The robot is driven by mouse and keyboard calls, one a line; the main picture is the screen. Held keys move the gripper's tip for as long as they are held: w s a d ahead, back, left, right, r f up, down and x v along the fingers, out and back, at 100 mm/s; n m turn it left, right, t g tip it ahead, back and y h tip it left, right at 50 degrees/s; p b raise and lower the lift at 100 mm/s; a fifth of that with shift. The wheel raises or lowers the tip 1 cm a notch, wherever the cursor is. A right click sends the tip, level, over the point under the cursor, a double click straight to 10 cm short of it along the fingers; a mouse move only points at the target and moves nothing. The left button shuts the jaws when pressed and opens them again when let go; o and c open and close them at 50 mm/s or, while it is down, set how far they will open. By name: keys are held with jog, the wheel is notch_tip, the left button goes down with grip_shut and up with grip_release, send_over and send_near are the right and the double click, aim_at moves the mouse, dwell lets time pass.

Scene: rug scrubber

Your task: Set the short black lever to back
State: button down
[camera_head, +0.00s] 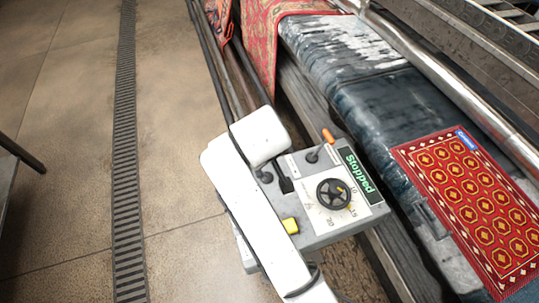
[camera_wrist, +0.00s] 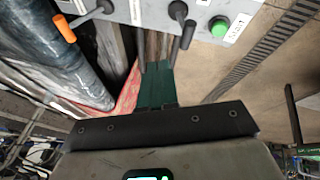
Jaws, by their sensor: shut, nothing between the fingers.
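A grey control box (camera_head: 345,230) carries several levers. The wrist view shows a round black knob (camera_wrist: 178,10) and a black handle (camera_wrist: 187,35) close together; I cannot tell for sure which is the short black lever. My gripper (camera_wrist: 157,68) is shut and empty, its tips just below these handles in the picture. In the head view my white arm hides it.
The box has a dial wheel (camera_head: 333,194), a display reading "Stopped" (camera_head: 359,171) and a yellow button (camera_head: 290,226). A green button (camera_wrist: 219,26) shows in the wrist view. A red patterned rug (camera_head: 470,205) lies on the machine at right. Floor at left is open.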

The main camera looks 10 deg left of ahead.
jog(key=shift+v, duration=1.1)
jog(key=s+d+f+m+g, duration=0.1)
jog(key=s+d+f+m, duration=0.2)
jog(key=s+d+f, duration=0.5)
jog(key=s+d+f+m+g, duration=0.15)
jog(key=s+d, duration=0.25)
jog(key=d, duration=0.8)
jog(key=s+d+f+m+g, duration=0.1)
jog(key=s+d+f+m, duration=0.3)
jog(key=d, duration=0.5)
jog(key=s+d+m, duration=0.1)
jog(key=s+d, duration=0.3)
jog(key=s, duration=0.2)
jog(key=s+d+f+m+h+b, duration=0.1)
jog(key=s+d, duration=0.3)
jog(key=s, duration=0.3)
jog(key=shift+s+d+g, duration=0.25)
jog(key=shift+g, duration=0.2)
jog(key=shift+f+m, duration=0.15)
jog(key=shift+m, duration=0.1)
